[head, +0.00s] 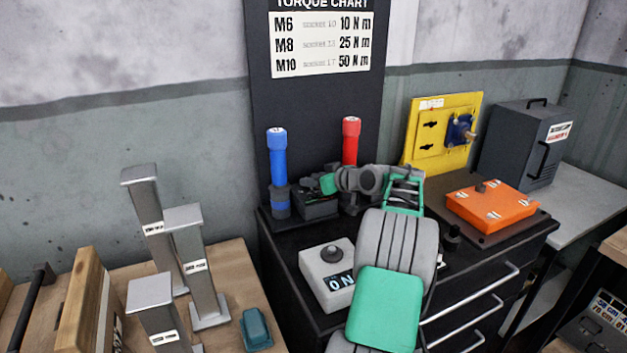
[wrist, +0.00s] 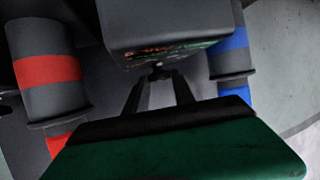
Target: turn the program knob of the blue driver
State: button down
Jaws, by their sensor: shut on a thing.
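The blue driver (head: 278,155) stands upright at the back left of the dark cabinet top. Its dark, blue-banded lower part shows at the right of the wrist view (wrist: 230,60). A dark box (head: 318,208) stands just right of it; in the wrist view the box (wrist: 165,28) fills the top middle, with small coloured lettering on its face. My gripper (head: 310,184) reaches in from the right at that box. In the wrist view its fingers (wrist: 158,78) close on a small knob (wrist: 157,69) at the box's lower edge. The fingers mostly hide the knob.
A red driver (head: 351,140) stands close behind my arm, also at the left of the wrist view (wrist: 48,70). A white box with a dark knob and display (head: 318,272) sits in front. A yellow panel (head: 425,150) and orange block (head: 490,210) stand right.

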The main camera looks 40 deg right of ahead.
jog(key=shift+f, duration=0.1)
jog(key=m+h+b, duration=0.1)
jog(key=b, duration=0.1)
jog(key=m+h+b, duration=0.1)
jog(key=b, duration=0.1)
jog(key=shift+w+a+f+h, duration=0.1)
jog(key=shift+a+f+h, duration=0.1)
jog(key=shift+a+h, duration=0.15)
jog(key=shift+a+m+h+b, duration=0.1)
jog(key=shift+m+h+b, duration=0.4)
jog(key=shift+b, duration=0.4)
jog(key=shift+r+m+g+h+b, duration=0.25)
jog(key=shift+m+g+h+b, duration=0.2)
jog(key=shift+m+h, duration=0.35)
jog(key=c, duration=1.1)
grip_release()
